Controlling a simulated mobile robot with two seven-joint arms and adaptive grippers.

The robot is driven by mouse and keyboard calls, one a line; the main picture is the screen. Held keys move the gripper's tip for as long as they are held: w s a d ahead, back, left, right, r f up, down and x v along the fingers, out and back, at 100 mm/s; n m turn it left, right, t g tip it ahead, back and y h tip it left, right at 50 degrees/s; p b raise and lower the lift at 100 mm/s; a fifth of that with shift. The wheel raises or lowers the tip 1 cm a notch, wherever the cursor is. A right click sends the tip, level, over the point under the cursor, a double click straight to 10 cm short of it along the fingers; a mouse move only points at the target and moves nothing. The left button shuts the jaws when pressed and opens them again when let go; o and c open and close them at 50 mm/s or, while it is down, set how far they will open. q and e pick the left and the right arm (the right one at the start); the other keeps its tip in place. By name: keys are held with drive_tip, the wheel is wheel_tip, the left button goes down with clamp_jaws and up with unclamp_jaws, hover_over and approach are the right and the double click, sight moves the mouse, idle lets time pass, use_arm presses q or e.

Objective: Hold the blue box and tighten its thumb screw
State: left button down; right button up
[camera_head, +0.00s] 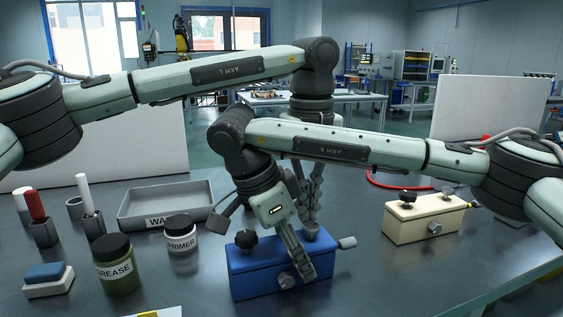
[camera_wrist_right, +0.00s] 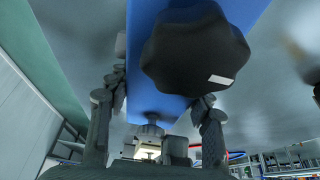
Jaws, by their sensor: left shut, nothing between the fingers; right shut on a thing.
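The blue box (camera_head: 262,278) stands on the dark table at the front middle. A black lobed knob (camera_head: 245,239) sits on its left top; a large black knob with a white mark (camera_wrist_right: 195,50) fills the upper right wrist view. My right gripper (camera_head: 303,262) straddles the box from above and is shut on it, one finger lying down its front face. In the right wrist view its fingers are on either side of the blue body (camera_wrist_right: 150,95). My left gripper (camera_head: 311,229) points down, shut and empty, at the box's right top. My right arm partly hides it; contact there is unclear.
A cream box (camera_head: 425,222) with a black knob stands right, near a red hose (camera_head: 390,185). A grey tray (camera_head: 165,202), primer jar (camera_head: 181,235), grease jar (camera_head: 117,265), marker holders (camera_head: 42,228) and a blue-white block (camera_head: 48,280) stand left. The right front table is clear.

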use_arm(q)
wheel_tip(320, 180, up, 6)
drive_tip(key=shift+a, duration=0.15)
idle(0.3)
use_arm(e)
drive_tip(key=o, duration=1.6)
drive_tip(key=shift+o, duration=0.2)
